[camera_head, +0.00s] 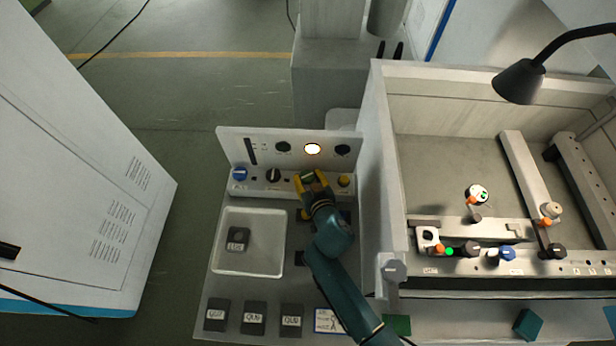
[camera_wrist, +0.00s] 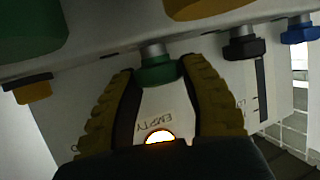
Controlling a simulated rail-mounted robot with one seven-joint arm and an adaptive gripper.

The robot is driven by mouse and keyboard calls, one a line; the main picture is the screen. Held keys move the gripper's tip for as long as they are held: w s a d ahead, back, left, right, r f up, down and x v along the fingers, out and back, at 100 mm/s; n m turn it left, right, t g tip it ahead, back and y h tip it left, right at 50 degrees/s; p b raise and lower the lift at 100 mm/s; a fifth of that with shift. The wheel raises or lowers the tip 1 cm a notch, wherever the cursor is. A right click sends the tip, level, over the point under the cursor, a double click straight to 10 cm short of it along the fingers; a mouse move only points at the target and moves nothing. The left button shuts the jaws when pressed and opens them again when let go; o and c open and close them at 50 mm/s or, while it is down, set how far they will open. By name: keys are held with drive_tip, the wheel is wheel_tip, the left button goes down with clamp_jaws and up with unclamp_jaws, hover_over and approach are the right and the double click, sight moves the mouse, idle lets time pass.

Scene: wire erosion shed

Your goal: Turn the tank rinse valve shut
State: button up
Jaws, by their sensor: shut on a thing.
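My gripper (camera_head: 312,182) is at the small control panel (camera_head: 258,188), left of the tank. Its yellow fingers are closed around a green valve knob (camera_wrist: 157,70), one finger on each side. The knob shows as a small green patch (camera_head: 308,176) between the fingers in the head view. No readable label confirms that it is the tank rinse valve. A lit lamp (camera_wrist: 160,137) shows between the fingers in the wrist view, by the word EMPTY. The knob's turn angle cannot be told.
On the same ledge are a black knob (camera_head: 273,175), a blue knob (camera_head: 240,174) and a yellow knob (camera_head: 344,181) close to my gripper. A white tray (camera_head: 214,252) holds a dark block (camera_head: 237,238). The machine tank (camera_head: 375,170) stands right of my arm.

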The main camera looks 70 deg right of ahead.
drive_tip(key=shift+f+b, duration=0.25)
drive_tip(key=shift+b, duration=0.15)
drive_tip(key=b, duration=0.2)
drive_tip(key=shift+w+f+m+g+b, duration=0.1)
drive_tip(key=shift+f+m+g+b, duration=0.2)
drive_tip(key=shift+m+g, duration=0.1)
drive_tip(key=m+h+b, duration=0.1)
drive_tip(key=b, duration=0.2)
drive_tip(key=shift+a+f+g, duration=0.1)
drive_tip(key=shift+g, duration=0.3)
drive_tip(key=m+g+b, duration=0.1)
drive_tip(key=g+b, duration=0.1)
drive_tip(key=b, duration=0.3)
drive_tip(key=shift+w+m+h, duration=0.1)
drive_tip(key=shift+m+h, duration=0.3)
drive_tip(key=m+g+b, duration=0.2)
drive_tip(key=b, duration=0.1)
drive_tip(key=shift+r+g+h, duration=0.3)
drive_tip(key=shift+r+g, duration=0.1)
drive_tip(key=shift+m+b, duration=0.3)
drive_tip(key=shift+b, duration=0.05)
drive_tip(key=o, duration=1.2)
drive_tip(key=shift+r, duration=0.1)
